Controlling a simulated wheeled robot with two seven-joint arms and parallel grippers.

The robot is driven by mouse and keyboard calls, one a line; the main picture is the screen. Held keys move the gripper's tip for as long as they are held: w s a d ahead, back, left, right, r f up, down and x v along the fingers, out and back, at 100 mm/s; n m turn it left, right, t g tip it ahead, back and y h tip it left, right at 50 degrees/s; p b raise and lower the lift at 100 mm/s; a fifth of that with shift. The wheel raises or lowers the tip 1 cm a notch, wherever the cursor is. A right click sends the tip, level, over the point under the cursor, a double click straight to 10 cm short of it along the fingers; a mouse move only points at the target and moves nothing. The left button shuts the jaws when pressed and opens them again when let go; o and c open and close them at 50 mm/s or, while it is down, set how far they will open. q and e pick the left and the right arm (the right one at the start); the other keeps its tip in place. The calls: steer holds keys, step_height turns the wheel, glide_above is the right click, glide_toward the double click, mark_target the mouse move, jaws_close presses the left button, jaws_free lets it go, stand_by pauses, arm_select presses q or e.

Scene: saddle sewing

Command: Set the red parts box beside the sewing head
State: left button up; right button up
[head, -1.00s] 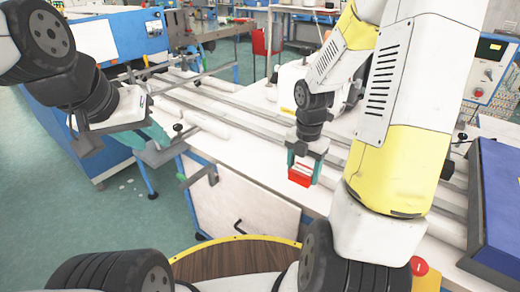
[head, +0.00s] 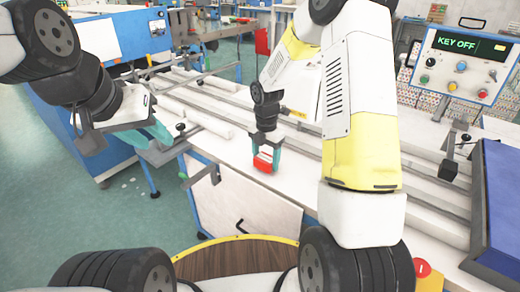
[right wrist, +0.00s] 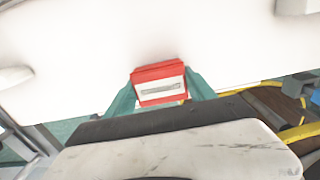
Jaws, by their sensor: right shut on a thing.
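The small red parts box (head: 263,163) is between the teal fingers of my right gripper (head: 266,154), near the front edge of the white table. My right gripper is shut on it. In the right wrist view the box (right wrist: 158,72) shows its red rim and a pale face with a grey slot, the teal fingers on either side. I cannot tell whether its underside touches the table. A white machine body (head: 306,92), possibly the sewing head, stands behind my right arm and is mostly hidden by it. My left gripper (head: 160,134) is at the left; its finger gap is unclear.
The white table (head: 225,150) has long rails (head: 290,122) running along it behind the box. A control panel reading KEY OFF (head: 462,62) stands at the right back. A blue board (head: 500,200) lies at the right. A black lever fitting (head: 452,160) stands near it.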

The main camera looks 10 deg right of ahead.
steer(key=shift+f, duration=0.5)
steer(key=shift+f, duration=0.15)
steer(key=o, duration=1.4)
